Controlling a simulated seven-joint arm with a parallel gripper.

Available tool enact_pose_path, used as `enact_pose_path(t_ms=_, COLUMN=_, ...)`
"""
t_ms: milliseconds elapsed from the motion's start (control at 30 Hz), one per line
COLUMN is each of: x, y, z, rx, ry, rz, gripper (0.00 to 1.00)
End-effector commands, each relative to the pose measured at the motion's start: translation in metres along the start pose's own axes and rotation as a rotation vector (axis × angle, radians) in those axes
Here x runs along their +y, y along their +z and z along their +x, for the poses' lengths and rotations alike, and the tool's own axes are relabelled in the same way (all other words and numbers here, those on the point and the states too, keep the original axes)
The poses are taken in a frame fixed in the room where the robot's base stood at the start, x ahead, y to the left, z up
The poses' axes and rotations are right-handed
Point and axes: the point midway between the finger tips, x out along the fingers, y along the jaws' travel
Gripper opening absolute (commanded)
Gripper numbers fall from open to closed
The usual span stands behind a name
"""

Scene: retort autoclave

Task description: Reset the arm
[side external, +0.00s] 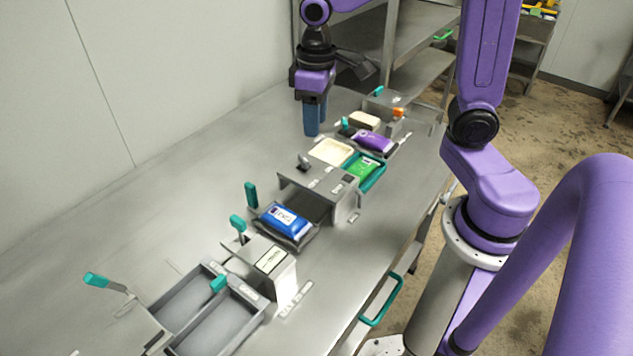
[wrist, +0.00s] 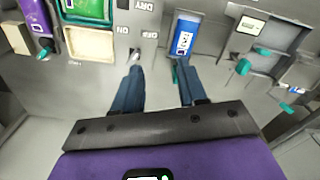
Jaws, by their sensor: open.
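My gripper (side external: 313,118) is at the back of the steel table (side external: 95,230), pointing down above its surface. In the wrist view my gripper (wrist: 156,88) shows two blue fingers apart, with nothing between them. A grey box with a small lever (side external: 305,162) stands in front of it; in the wrist view the lever (wrist: 137,57) lies ahead of the fingers near the printed words ON, OFF and DRY. A blue pouch (side external: 285,220) lies in a holder beside the box, and it also shows in the wrist view (wrist: 184,40).
A green pouch (side external: 362,168) sits in a green-rimmed tray, with a purple pouch (side external: 373,142) behind it. A white-topped box (side external: 270,262) and an empty two-part grey bin (side external: 215,325) stand at the front. Teal handles stick up along the row. The table's left side is clear.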

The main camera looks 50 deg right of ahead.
Motion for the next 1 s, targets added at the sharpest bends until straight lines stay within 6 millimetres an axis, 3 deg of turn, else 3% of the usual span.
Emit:
enact_pose_path(t_ms=100, x=-0.029, y=0.031, z=-0.001, rx=0.004, ry=-0.003, rz=-0.145, gripper=0.41)
enact_pose_path(t_ms=300, x=-0.063, y=0.086, z=0.002, rx=0.007, ry=-0.008, rz=-0.379, gripper=0.41)
enact_pose_path(t_ms=600, x=-0.083, y=0.158, z=0.011, rx=0.010, ry=-0.015, rz=-0.667, gripper=0.41)
enact_pose_path(t_ms=800, x=-0.084, y=0.174, z=0.013, rx=0.010, ry=-0.017, rz=-0.736, gripper=0.41)
enact_pose_path(t_ms=1000, x=-0.085, y=0.175, z=0.014, rx=0.010, ry=-0.017, rz=-0.739, gripper=0.41)
